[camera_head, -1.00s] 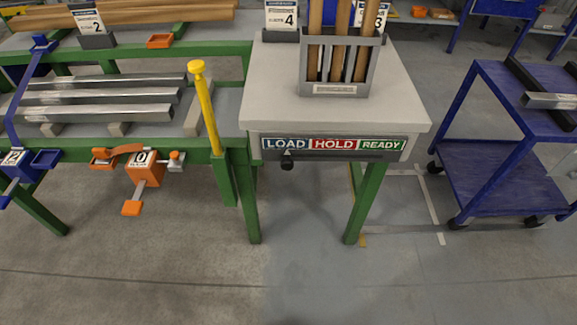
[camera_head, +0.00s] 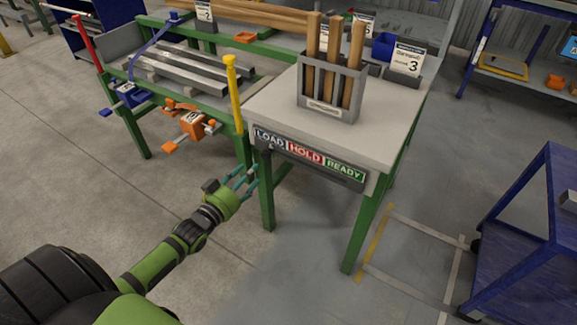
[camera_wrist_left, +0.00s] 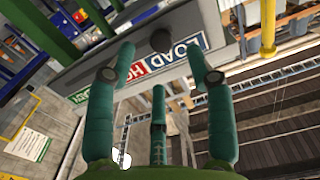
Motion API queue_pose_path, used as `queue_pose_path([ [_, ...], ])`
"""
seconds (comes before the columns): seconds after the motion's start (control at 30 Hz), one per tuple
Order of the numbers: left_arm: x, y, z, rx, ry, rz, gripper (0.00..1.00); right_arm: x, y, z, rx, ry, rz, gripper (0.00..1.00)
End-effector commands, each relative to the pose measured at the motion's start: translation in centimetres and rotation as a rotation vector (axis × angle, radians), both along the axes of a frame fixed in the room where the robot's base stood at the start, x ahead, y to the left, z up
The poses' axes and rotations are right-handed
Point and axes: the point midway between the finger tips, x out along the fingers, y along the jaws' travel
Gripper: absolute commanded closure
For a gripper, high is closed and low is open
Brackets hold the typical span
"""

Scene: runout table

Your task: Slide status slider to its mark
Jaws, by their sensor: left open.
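The status strip (camera_head: 308,158) on the front edge of the grey-topped table reads LOAD, HOLD, READY from left to right. Its black slider knob (camera_head: 268,149) is at the LOAD end, small and partly unclear in the head view. In the left wrist view the round dark knob (camera_wrist_left: 161,40) stands out near the LOAD label (camera_wrist_left: 186,50). My left gripper (camera_head: 247,180) is open and empty, its teal fingers just below and left of the LOAD end. In the left wrist view its fingers (camera_wrist_left: 158,75) spread below the knob, apparently apart from it. My right gripper is not in view.
A grey holder (camera_head: 330,90) with wooden rods stands on the grey table. A yellow post (camera_head: 233,95) rises just left of the strip. Orange clamp hardware (camera_head: 191,124) is on the green rack. A blue cart (camera_head: 540,230) is at right. The floor before the strip is clear.

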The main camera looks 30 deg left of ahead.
Motion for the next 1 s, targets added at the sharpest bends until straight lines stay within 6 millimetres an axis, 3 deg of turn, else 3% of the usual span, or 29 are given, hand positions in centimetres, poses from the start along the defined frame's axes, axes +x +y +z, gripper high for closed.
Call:
queue_pose_path([
  [0.13, 0.6, 0.0, 1.3, -0.004, -0.026, -0.008, 0.46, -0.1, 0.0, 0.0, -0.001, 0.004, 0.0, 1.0],
  [0.6, 6.5, -0.6, 1.2, -0.004, -0.025, -0.008, 0.46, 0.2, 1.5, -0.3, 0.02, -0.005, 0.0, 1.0],
  [1.0, 7.2, -0.6, 1.1, -0.004, -0.023, -0.008, 0.46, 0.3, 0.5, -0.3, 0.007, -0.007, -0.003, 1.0],
])
